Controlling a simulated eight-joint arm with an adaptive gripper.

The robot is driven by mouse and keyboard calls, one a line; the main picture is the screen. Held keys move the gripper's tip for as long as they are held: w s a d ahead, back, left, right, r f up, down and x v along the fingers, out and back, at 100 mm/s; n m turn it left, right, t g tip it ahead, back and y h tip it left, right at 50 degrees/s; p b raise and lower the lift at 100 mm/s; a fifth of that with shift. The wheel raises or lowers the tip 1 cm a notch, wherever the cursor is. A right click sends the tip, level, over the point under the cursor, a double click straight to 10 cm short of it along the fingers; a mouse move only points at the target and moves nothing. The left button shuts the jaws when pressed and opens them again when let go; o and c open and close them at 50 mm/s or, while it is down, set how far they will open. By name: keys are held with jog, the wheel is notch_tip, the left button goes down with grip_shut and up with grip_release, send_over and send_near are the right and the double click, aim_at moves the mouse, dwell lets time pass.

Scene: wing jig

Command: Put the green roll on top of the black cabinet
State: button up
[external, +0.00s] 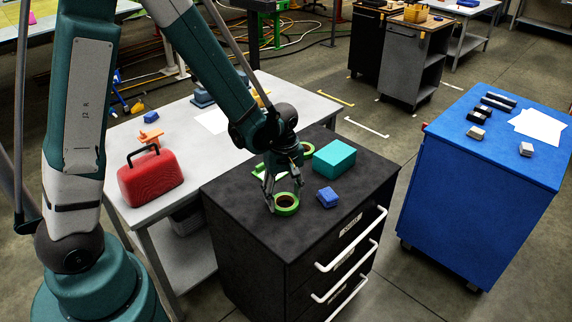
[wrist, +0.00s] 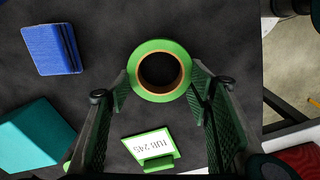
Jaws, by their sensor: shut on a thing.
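The green roll (external: 287,210) is a tape ring with a brown core. It lies flat at the top of the black cabinet (external: 238,192), near its middle; I cannot tell whether it touches the surface or sits just above it. My gripper (external: 284,198) points down with its fingers on both sides of the roll, shut on it. In the wrist view the roll (wrist: 160,47) sits between the two fingertips (wrist: 158,88), hole facing the camera, with the dark cabinet top (wrist: 105,22) around it.
On the cabinet stand a blue block (external: 327,197), a teal box (external: 334,158) and a green-framed card (wrist: 150,147). A white table (external: 130,205) with a red can (external: 150,178) stands left; a blue cabinet (external: 480,160) stands right.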

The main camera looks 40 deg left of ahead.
jog(key=o, duration=0.9)
jog(key=shift+r, duration=0.15)
notch_tip(320, 180, up, 12)
jog(key=p, duration=0.1)
dwell(0.5)
dwell(0.6)
